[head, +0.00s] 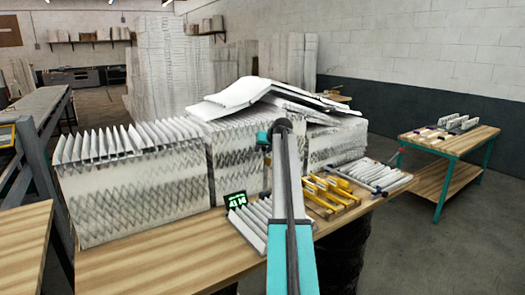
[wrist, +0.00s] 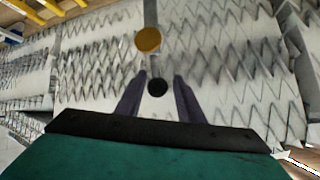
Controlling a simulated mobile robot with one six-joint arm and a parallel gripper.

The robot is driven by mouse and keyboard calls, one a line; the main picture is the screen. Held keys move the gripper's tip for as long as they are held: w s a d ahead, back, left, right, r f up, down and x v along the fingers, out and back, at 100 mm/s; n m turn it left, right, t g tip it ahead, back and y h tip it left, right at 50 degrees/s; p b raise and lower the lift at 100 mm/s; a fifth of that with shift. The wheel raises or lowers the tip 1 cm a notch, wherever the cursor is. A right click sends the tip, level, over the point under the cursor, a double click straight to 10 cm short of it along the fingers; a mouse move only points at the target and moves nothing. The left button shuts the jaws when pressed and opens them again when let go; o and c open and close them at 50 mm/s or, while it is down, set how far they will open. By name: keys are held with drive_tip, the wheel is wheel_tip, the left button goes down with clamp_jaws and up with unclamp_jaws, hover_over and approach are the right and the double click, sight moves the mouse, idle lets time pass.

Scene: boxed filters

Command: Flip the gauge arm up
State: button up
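My gripper (wrist: 158,77) shows in the wrist view with its two dark fingers apart. A round black knob (wrist: 157,87) shows between them, with a gap on each side; I cannot tell its depth. Just beyond it is a round amber disc (wrist: 148,41) at the end of a thin grey strip (wrist: 150,13), which may be the gauge arm. In the head view my raised arm hides the gauge arm, and the gripper end is mostly hidden; only a teal part shows beside the boxes. A small display with green digits (head: 237,200) stands on the bench.
White boxes of pleated filters (head: 137,190) fill the back of the wooden bench (head: 155,262). Loose white sheets (head: 245,93) lie on top. Yellow-framed pieces (head: 325,197) and a rack of white slats (head: 375,175) lie at the right. A teal-legged side table (head: 450,141) stands apart.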

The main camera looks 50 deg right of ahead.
drive_tip(key=shift+o, duration=0.2)
drive_tip(key=shift+s, duration=0.1)
drive_tip(key=shift+s, duration=0.1)
drive_tip(key=shift+s+a+r, duration=0.15)
drive_tip(key=shift+s+r, duration=0.25)
drive_tip(key=shift+s, duration=0.05)
drive_tip(key=b+v, duration=0.3)
drive_tip(key=v, duration=0.9)
drive_tip(key=shift+r+b, duration=0.15)
drive_tip(key=shift+b, duration=0.25)
drive_tip(key=shift+s+a, duration=0.1)
drive_tip(key=shift+s, duration=0.15)
drive_tip(key=c, duration=0.5)
drive_tip(key=s+m, duration=0.1)
drive_tip(key=s, duration=0.3)
drive_tip(key=s+d+m+g, duration=0.1)
drive_tip(key=s, duration=0.3)
drive_tip(key=s+r+m+p, duration=0.1)
drive_tip(key=s, duration=0.4)
drive_tip(key=shift+d+r+m+g, duration=0.1)
drive_tip(key=shift+d+m+g, duration=0.1)
drive_tip(key=shift+m+g, duration=0.15)
clamp_jaws()
drive_tip(key=s+m+g, duration=0.1)
drive_tip(key=s+m, duration=0.3)
drive_tip(key=s, duration=0.9)
drive_tip(key=shift+a+r+p, duration=0.3)
drive_tip(key=shift+a+r, duration=0.15)
